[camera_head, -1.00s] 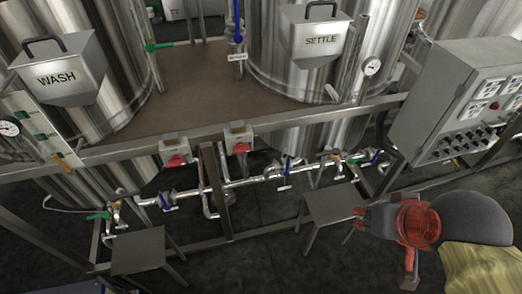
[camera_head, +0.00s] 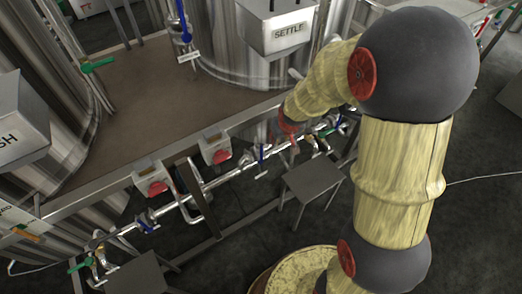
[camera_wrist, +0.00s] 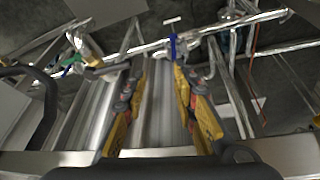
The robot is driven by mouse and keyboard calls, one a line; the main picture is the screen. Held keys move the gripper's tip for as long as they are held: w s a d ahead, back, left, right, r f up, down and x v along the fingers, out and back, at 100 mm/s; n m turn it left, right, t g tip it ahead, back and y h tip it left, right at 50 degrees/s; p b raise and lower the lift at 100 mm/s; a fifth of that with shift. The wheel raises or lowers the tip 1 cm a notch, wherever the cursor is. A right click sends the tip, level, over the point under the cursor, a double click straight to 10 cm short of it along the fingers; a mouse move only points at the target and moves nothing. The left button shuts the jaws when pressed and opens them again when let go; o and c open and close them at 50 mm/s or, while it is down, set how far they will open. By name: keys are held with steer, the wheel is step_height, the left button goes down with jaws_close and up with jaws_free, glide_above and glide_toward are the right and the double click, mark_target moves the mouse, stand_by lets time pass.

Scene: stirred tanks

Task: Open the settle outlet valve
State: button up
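The settle tank (camera_head: 225,60) stands behind the frame, with its SETTLE hopper box (camera_head: 275,30) above. Below it runs a silver pipe line (camera_head: 230,174) with a blue-handled valve (camera_head: 262,160). Further right are small green and blue handles (camera_head: 335,128), partly hidden by my arm. Which handle is the settle outlet valve, I cannot tell for sure. In the wrist view, a blue handle (camera_wrist: 172,46) lies beyond the fingertips and a green handle (camera_wrist: 70,62) lies upper left. My gripper (camera_wrist: 157,78) is open and empty, its fingers apart, touching no handle.
Red-switched boxes (camera_head: 215,150) sit on the frame beam. A grey stool (camera_head: 312,180) stands in front of the pipes, and another (camera_head: 135,275) at lower left. A metal beam (camera_wrist: 40,162) crosses the bottom of the wrist view. Floor is free at right.

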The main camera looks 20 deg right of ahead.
steer(key=s+f+p+x, duration=0.1)
steer(key=s+x, duration=0.1)
steer(key=x, duration=0.8)
steer(key=s+a+f+x, duration=0.1)
steer(key=s+x, duration=0.1)
steer(key=x, duration=0.7)
steer(key=n+t+y+p, duration=0.1)
steer(key=t+y+p, duration=0.15)
steer(key=t, duration=1.05)
glide_toward(261, 151)
steer(key=w+f, duration=0.1)
steer(key=w, duration=0.4)
steer(key=w+b, duration=0.1)
steer(key=w, duration=0.2)
steer(key=w+a+b, duration=0.1)
steer(key=w, duration=0.1)
steer(key=shift+w+f, duration=0.15)
steer(key=shift+w, duration=0.15)
steer(key=shift+c, duration=1.3)
steer(key=shift+d, duration=0.1)
steer(key=c, duration=0.4)
jaws_close()
